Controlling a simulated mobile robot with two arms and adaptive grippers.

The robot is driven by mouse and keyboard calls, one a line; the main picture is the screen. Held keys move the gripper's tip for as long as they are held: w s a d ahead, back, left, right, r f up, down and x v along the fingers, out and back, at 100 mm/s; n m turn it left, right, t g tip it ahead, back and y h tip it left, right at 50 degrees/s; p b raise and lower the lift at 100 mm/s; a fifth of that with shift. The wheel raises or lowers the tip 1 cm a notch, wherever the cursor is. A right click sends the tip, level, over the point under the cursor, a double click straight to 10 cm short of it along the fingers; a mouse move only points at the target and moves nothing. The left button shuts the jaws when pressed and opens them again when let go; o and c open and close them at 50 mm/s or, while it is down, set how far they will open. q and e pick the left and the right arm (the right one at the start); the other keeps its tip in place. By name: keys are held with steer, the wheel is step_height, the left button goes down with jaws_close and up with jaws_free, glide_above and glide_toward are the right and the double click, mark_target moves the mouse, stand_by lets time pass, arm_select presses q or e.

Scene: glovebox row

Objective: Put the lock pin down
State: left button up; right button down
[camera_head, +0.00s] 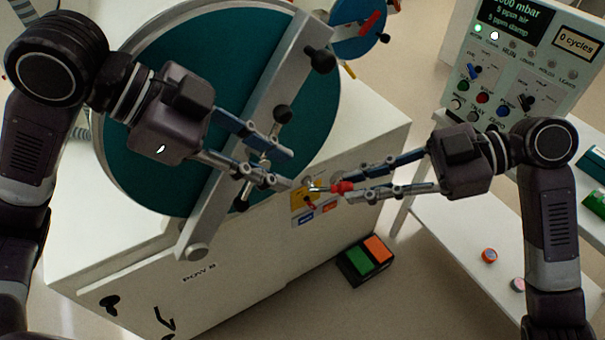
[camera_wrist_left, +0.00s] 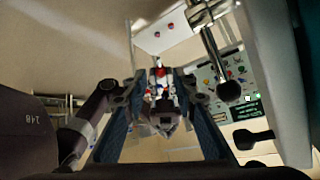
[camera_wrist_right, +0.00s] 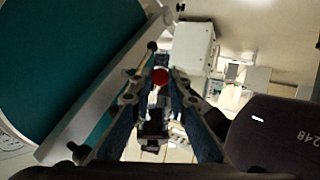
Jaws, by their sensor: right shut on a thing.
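The lock pin, with a red head and a thin metal shaft, shows in the head view (camera_head: 343,187) and in the right wrist view (camera_wrist_right: 160,76). My right gripper (camera_head: 338,184) is shut on its red head, and the shaft points left toward the left gripper. My left gripper (camera_head: 287,169) has its fingers apart in front of the round teal door (camera_head: 305,120) with its grey bar (camera_head: 240,140). Its fingertips are close to the pin's tip; I see nothing clearly held between them.
A white cabinet (camera_head: 120,245) carries the door. A control panel (camera_head: 520,70) stands behind. A green and orange pedal box (camera_head: 366,260) is on the floor.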

mark_target(311, 189)
arm_select(q)
steer(key=x, duration=0.7)
steer(key=shift+d+f, duration=0.25)
steer(key=shift+d, duration=0.1)
jaws_close()
arm_select(e)
steer(key=c, duration=1.8)
jaws_free()
steer(key=shift+o, duration=0.2)
steer(key=shift+d, duration=0.1)
